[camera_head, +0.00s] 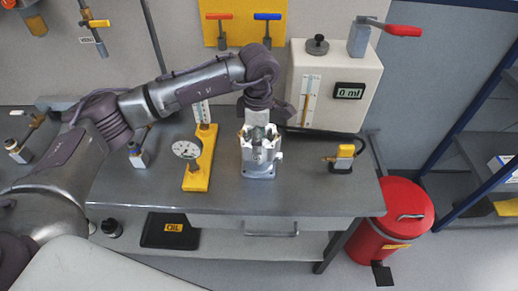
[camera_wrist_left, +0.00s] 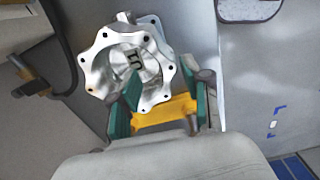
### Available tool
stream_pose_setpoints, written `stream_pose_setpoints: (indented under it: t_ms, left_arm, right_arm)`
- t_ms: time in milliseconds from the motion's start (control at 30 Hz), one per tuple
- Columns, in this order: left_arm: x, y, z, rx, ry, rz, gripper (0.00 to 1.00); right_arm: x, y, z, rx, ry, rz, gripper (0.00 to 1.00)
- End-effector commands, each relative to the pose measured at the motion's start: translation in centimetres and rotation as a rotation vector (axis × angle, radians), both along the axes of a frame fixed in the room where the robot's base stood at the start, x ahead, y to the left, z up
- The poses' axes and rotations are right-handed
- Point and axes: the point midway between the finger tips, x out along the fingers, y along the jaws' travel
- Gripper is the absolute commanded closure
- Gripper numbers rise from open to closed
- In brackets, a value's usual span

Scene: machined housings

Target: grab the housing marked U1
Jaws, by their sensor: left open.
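The silver housing (camera_head: 259,170) stands on the grey bench near the middle in the head view. In the left wrist view the housing (camera_wrist_left: 97,65) shows its scalloped, bolt-holed flange, with a dark mark that looks like U1 inside. My left gripper (camera_head: 260,134) is at the top of the housing, pointing down. In the left wrist view the teal-padded fingers of my left gripper (camera_wrist_left: 162,88) are apart; the left one overlaps the housing's lower part in the picture. Whether they touch it is unclear. My right gripper is not in view.
A yellow stand with a dial gauge (camera_head: 198,170) is close on the left. A small yellow-topped fitting (camera_head: 342,158) is on the right. A beige box with a display (camera_head: 335,75) stands behind. A red bin (camera_head: 405,215) is beside the bench. The front bench edge is clear.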

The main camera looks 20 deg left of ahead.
Motion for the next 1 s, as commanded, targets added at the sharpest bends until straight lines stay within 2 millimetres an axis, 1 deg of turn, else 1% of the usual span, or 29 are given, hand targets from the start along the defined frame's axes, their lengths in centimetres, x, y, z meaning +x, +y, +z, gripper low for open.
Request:
stream_pose_setpoints:
  t_ms: [133,233,367,400,500,600,767,800,867,1000]
  left_arm:
    - [-0.1,-0.1,-0.8,-0.001,0.001,0.0,0.51]
    - [-0.4,0.0,-1.7,-0.001,0.003,-0.001,0.51]
    - [-0.8,0.0,-3.6,-0.001,0.005,-0.001,0.51]
    - [-0.7,0.0,-4.4,-0.002,0.004,0.0,0.51]
    - [-0.7,0.0,-5.5,-0.002,0.002,-0.001,0.51]
    - [-0.7,0.0,-5.9,-0.002,0.001,-0.001,0.51]
    - [-0.6,0.0,-6.0,-0.002,0.0,-0.001,0.51]
    - [-0.6,0.0,-6.0,-0.002,0.0,-0.001,0.55]
    - [-0.6,0.0,-5.9,-0.002,0.0,-0.001,0.65]
    - [-0.6,0.0,-5.9,-0.003,-0.001,-0.001,0.88]
  right_arm:
    - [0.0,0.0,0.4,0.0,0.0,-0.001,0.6]
    - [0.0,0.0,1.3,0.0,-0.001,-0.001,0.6]
    - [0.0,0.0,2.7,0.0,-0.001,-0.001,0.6]
    - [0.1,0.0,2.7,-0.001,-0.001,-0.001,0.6]
    - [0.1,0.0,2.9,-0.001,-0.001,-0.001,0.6]
    - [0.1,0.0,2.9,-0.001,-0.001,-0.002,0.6]
    - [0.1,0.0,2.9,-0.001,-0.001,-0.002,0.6]
    - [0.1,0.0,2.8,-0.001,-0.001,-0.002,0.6]
    - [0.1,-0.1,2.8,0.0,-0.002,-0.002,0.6]
    - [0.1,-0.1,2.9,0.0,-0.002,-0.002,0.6]
